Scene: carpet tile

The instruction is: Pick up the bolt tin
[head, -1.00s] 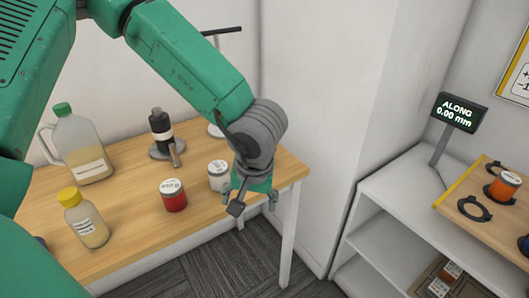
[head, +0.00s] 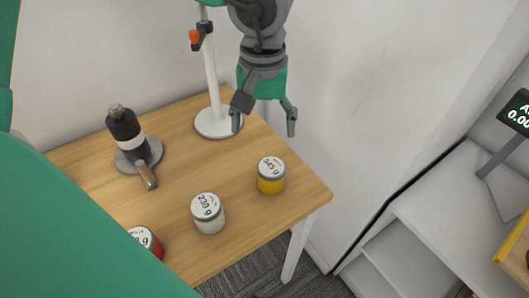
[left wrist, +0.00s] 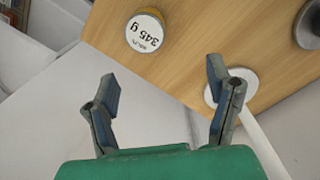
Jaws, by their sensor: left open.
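Three lidded tins stand upright on the wooden table (head: 180,190). A yellow tin (head: 271,180) marked "345 g" is nearest the right corner; it also shows in the left wrist view (left wrist: 145,32). A white tin (head: 208,214) marked "230 g" is left of it. A red tin (head: 147,243) is partly hidden behind a green part of mine. Small lid print is unreadable, so I cannot tell which is the bolt tin. My left gripper (head: 264,124) is open and empty, above the table's back right edge, apart from the tins. My right gripper is not in view.
A dark bottle-like device (head: 125,132) stands at back left. White walls are behind; a white shelf (head: 440,215) is at right.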

